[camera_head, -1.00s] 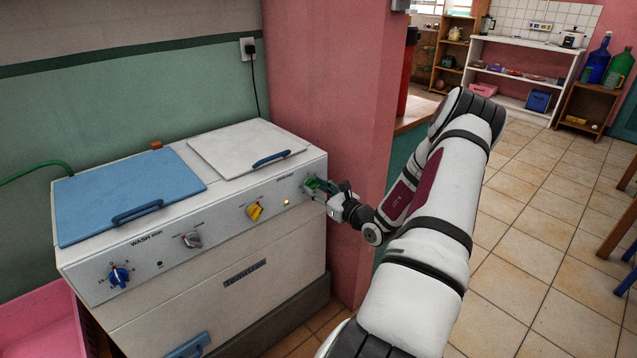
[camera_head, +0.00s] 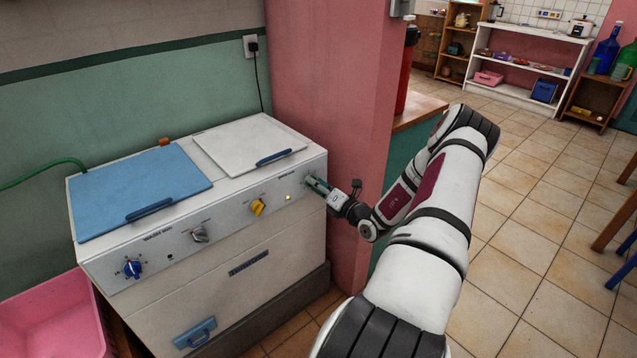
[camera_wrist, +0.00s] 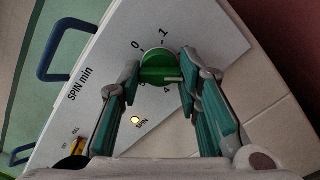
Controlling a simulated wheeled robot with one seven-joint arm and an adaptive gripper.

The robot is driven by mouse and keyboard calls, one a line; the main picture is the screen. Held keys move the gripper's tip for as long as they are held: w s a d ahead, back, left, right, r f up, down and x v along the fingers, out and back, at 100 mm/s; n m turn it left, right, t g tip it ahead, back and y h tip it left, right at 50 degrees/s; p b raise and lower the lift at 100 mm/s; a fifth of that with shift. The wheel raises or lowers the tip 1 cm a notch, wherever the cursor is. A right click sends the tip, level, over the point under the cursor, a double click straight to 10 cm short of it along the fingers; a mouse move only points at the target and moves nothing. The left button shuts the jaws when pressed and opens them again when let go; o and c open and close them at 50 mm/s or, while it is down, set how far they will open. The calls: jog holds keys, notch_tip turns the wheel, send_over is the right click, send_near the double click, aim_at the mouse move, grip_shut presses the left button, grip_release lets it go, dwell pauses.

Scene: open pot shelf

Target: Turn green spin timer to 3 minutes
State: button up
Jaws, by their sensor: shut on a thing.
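The green spin timer knob (camera_wrist: 160,66) is on the slanted control panel (camera_wrist: 115,50) of the white washing machine, at the panel's right end. My gripper (camera_wrist: 160,84) is shut on the knob, with one teal-padded finger on each side. In the wrist view the scale shows 0, 1 and 4, with the other marks hidden or unclear. A pale line on the knob points to the right in that view. In the head view my gripper (camera_head: 317,187) covers the knob.
A yellow knob (camera_head: 257,207), a grey knob (camera_head: 199,235) and a blue knob (camera_head: 132,268) sit along the same panel. A blue lid (camera_head: 145,190) and a white lid (camera_head: 248,145) top the machine. A pink wall (camera_head: 330,110) stands close behind my gripper.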

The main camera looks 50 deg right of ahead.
jog(key=shift+f+m+p, duration=0.1)
jog(key=shift+m+p, duration=0.45)
jog(key=shift+m, duration=0.95)
jog(key=o, duration=1.1)
jog(key=shift+o, duration=0.2)
jog(key=shift+s, duration=0.1)
jog(key=v, duration=1.1)
jog(key=shift+s, duration=0.4)
